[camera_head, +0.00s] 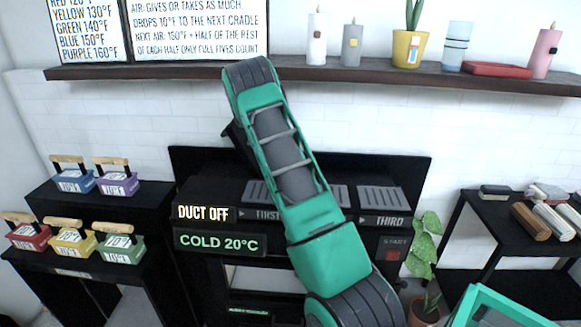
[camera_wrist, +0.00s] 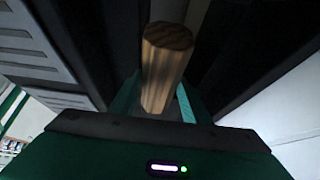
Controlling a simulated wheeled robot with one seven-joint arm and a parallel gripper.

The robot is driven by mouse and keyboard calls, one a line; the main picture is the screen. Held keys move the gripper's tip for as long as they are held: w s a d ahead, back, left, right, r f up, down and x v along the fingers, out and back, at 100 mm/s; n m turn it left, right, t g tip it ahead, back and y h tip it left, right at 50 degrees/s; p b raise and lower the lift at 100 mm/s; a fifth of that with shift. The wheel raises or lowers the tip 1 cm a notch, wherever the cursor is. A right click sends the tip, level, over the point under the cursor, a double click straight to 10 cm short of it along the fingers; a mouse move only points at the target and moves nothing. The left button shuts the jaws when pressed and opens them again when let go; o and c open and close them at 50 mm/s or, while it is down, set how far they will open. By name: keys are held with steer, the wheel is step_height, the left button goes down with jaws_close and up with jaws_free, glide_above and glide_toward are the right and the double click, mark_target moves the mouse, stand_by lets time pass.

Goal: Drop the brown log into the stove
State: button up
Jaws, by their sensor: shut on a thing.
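A brown wooden log (camera_wrist: 160,72) stands in the wrist view with its round end toward the top of the picture. My gripper (camera_wrist: 155,98) is shut on the log, with a finger on each side of it. In the head view my green arm reaches over the black stove (camera_head: 345,222), and my gripper and the held log are hidden or too dark to make out. The stove's front shows "DUCT OFF" and "COLD 20°C". Its top has grey slatted grates, and my arm covers its middle.
Several coloured weights with wooden handles (camera_head: 116,178) stand on black stands at the left. More logs (camera_head: 530,222) lie on a black table at the right. A wall shelf (camera_head: 180,71) holds candles and a plant above. A leafy plant (camera_head: 424,245) stands right of the stove.

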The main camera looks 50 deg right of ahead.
steer(key=o, duration=1.4)
steer(key=shift+c, duration=0.2)
